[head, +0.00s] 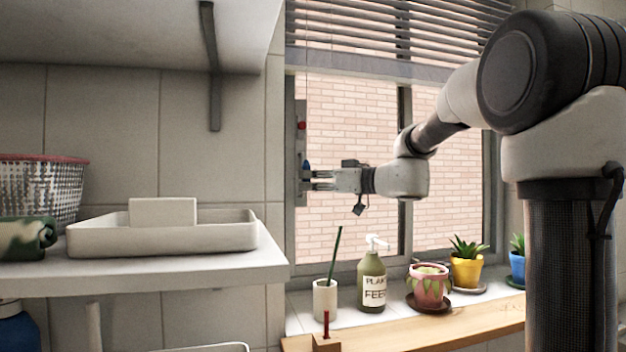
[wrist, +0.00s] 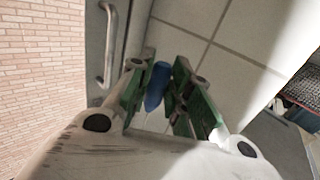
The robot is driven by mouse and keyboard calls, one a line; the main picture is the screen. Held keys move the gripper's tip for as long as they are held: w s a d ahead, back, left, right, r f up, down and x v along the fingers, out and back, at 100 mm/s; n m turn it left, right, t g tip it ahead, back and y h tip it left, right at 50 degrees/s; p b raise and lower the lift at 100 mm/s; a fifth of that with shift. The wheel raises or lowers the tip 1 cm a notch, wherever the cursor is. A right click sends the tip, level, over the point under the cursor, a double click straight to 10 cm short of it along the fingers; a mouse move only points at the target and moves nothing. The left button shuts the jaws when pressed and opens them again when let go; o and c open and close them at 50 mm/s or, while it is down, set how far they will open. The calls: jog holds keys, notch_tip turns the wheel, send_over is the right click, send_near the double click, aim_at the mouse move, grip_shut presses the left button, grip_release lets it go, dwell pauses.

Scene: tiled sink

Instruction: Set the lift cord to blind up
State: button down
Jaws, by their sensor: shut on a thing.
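My gripper (head: 318,181) reaches left to the left side of the window frame and is shut on a small blue cord knob (head: 306,166). In the wrist view the blue knob (wrist: 157,86) sits between the two green-padded fingers (wrist: 158,98). A small red mark (head: 302,126) shows on the frame strip above the knob.
A plant feed bottle (head: 373,282), a white cup (head: 325,299) and potted plants (head: 467,268) stand on the sill below my arm. A shelf (head: 150,272) with a white tray (head: 160,238) and a basket (head: 45,185) is at left.

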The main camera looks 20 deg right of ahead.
jog(key=c, duration=1.3)
grip_release()
jog(key=shift+w+a, duration=0.15)
jog(key=shift+a, duration=0.05)
jog(key=v, duration=1.2)
